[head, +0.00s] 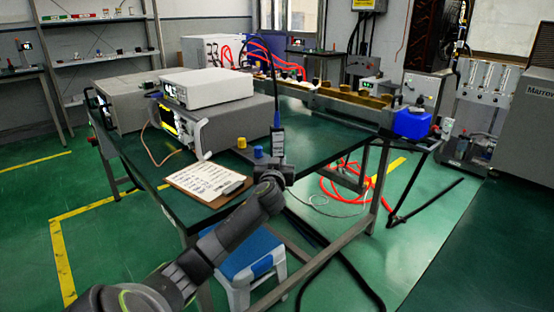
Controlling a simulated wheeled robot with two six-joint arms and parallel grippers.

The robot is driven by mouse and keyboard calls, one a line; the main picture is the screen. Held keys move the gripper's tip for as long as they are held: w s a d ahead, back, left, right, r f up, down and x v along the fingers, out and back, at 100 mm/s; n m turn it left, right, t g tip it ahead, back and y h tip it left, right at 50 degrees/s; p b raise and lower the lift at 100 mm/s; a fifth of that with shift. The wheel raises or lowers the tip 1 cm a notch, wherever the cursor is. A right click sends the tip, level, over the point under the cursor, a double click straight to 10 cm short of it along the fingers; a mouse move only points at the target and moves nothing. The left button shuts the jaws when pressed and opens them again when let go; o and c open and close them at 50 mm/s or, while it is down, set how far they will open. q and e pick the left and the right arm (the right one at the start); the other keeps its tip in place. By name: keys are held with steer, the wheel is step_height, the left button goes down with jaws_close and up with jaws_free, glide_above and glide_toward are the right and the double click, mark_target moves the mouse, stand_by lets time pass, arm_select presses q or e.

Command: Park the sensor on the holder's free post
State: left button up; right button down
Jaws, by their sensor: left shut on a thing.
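My left arm reaches up from the bottom left, and its gripper (278,166) is at the front edge of the green bench. The gripper is shut on the sensor (277,141), a dark upright body with a bluish band and a black cable rising from its top. Just left of it on the bench are a yellow-topped piece (242,143) and a blue-topped piece (258,152), which may belong to the holder. The holder's base and any free post are too small and partly hidden to make out. My right gripper is not in view.
A clipboard (207,181) lies on the bench (318,143) left of the gripper. Stacked instruments (207,88) stand behind it. A long waveguide rail (335,103) and a blue box (411,123) are at the back right. A blue-white stool (252,256) stands below. Bench right of the sensor is clear.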

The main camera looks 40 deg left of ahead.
arm_select(q)
steer(key=shift+m+t+h, duration=0.6)
steer(key=shift+m+h, duration=0.1)
steer(key=shift+h, duration=0.2)
steer(key=shift+h+p, duration=0.3)
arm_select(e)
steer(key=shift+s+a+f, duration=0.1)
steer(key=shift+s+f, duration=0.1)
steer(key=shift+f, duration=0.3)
arm_select(q)
steer(key=o, duration=0.9)
steer(key=shift+o, duration=0.2)
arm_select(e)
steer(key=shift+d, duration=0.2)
